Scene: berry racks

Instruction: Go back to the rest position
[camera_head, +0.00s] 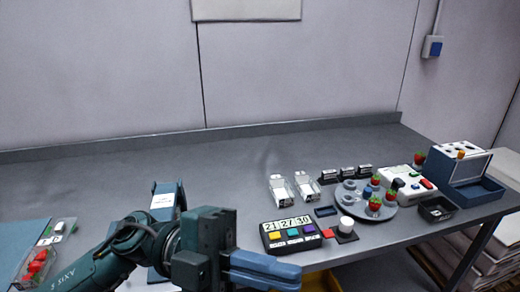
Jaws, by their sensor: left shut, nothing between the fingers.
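My left gripper (268,270) shows at the lower middle, its dark green arm coming in from the lower left. Its two blue fingers lie together, shut, with nothing between them, and point to the right. It is in front of the grey table (262,160), at its near edge. My right gripper is not in view.
A panel with coloured buttons (290,236) stands close beyond my left gripper. A round grey tray (352,198) holds several strawberries. Clear boxes (282,190) stand behind the panel. A tray of red berries (38,262) lies at left. The table's middle back is clear.

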